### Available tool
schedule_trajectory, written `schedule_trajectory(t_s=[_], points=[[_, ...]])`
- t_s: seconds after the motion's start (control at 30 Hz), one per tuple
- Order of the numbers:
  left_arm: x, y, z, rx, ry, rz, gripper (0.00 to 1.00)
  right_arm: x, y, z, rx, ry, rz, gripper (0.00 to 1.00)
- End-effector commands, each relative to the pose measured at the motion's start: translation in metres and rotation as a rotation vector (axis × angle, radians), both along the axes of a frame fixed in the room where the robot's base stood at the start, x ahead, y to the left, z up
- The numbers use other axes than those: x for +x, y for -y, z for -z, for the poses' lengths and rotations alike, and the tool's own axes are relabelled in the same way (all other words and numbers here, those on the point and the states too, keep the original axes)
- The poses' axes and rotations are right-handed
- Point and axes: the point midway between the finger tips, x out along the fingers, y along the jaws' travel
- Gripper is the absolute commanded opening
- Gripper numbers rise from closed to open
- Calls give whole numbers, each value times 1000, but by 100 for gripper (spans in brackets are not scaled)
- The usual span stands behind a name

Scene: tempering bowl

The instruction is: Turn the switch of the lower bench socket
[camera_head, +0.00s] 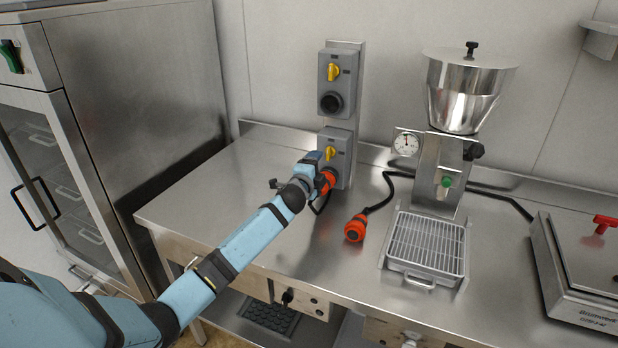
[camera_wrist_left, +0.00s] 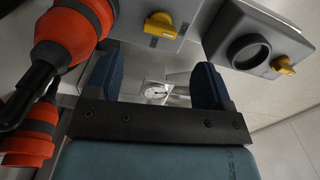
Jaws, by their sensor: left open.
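The lower bench socket (camera_head: 343,145) is a grey box on the wall panel, with a yellow switch (camera_head: 330,153) and an orange plug (camera_head: 327,181) at its outlet. In the left wrist view the yellow switch (camera_wrist_left: 160,26) shows above the gap between the fingers, with the orange plug (camera_wrist_left: 75,35) at the upper left. My left gripper (camera_head: 314,163) is in front of the lower socket, just below and left of the switch. Its fingers (camera_wrist_left: 154,84) are apart with nothing seen between them. I cannot tell whether it touches the plug. My right gripper is not in view.
The upper socket (camera_head: 337,84) has its own yellow switch and an empty round outlet. A loose orange plug (camera_head: 355,228) lies on the steel bench (camera_head: 230,185). A machine with a steel bowl (camera_head: 465,90) and drip grate stands right. A steel cabinet (camera_head: 140,70) stands left.

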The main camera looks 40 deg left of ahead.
Motion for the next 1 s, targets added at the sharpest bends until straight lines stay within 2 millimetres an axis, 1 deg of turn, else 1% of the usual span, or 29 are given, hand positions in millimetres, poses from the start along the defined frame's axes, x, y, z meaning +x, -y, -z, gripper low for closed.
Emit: schedule_trajectory(t_s=[0.03, 0.1, 0.2, 0.3, 0.47, 1.0], points=[[-13, 3, 2, 1, -1, 1, 74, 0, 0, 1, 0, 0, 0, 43], [-26, 6, 1, 1, 0, 0, 74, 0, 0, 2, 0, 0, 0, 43], [-40, 9, 1, 0, 0, 0, 74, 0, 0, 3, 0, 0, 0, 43], [-50, 12, 0, 0, 0, 0, 74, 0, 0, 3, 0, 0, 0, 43], [-56, 13, 0, 0, 0, 0, 74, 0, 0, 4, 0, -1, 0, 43], [-57, 15, 2, -7, -4, -1, 74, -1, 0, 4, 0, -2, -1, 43]])
